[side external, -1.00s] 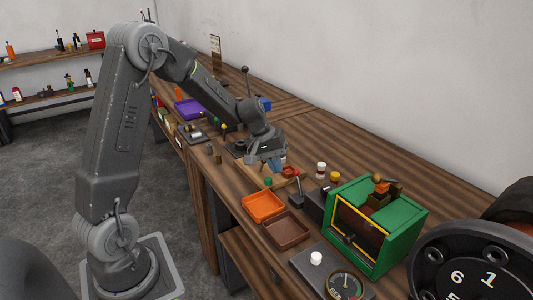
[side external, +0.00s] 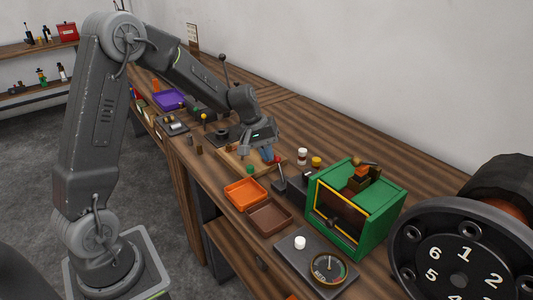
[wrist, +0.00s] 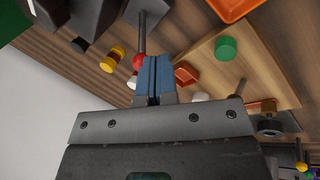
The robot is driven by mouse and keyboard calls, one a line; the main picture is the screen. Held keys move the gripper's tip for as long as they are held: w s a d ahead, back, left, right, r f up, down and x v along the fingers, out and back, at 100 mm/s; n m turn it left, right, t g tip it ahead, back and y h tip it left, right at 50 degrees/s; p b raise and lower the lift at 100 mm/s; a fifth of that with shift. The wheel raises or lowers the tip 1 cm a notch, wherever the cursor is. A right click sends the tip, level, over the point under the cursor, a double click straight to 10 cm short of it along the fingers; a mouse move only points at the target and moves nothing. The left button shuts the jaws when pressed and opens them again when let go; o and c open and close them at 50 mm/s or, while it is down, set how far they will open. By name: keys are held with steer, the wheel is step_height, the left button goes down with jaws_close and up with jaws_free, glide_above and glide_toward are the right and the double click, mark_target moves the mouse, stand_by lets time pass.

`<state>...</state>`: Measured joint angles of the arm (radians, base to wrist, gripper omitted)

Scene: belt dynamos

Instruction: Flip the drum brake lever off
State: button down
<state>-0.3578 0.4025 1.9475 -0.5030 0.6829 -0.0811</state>
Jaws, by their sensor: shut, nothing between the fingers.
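A lever with a red ball knob (side external: 277,160) stands on a small dark base (side external: 281,187) on the bench; its rod leans slightly toward my gripper in the side view. I cannot tell if it is the drum brake lever, as no label is readable. My gripper (side external: 267,155) has blue fingers, shut and empty, close beside the knob. In the wrist view the closed fingertips (wrist: 153,62) are right next to the red knob (wrist: 139,62), with the grey rod (wrist: 142,35) running up to the dark base. I cannot tell whether they touch.
Orange (side external: 245,193) and brown (side external: 270,217) trays lie in front of the lever. A green box (side external: 375,205) and a gauge (side external: 328,270) stand to its right. A numbered drum (side external: 465,260) is in the right foreground. A wooden board (side external: 232,165) with small parts lies beneath my gripper.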

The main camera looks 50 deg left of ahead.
steer(key=shift+d+r+y, duration=0.15)
steer(key=shift+d+y, duration=0.15)
steer(key=shift+d+r+m+y, duration=0.2)
steer(key=shift+d+r+y, duration=0.05)
steer(key=shift+d+y, duration=0.45)
steer(key=shift+d+r+m+y, duration=0.2)
steer(key=shift+d+y, duration=0.4)
steer(key=shift+y, duration=0.2)
steer(key=shift+d+r+y, duration=0.1)
steer(key=shift+d+y, duration=1)
steer(key=shift+y, duration=0.1)
steer(key=shift+d+y, duration=0.8)
steer(key=shift+y, duration=0.4)
steer(key=shift+r, duration=0.65)
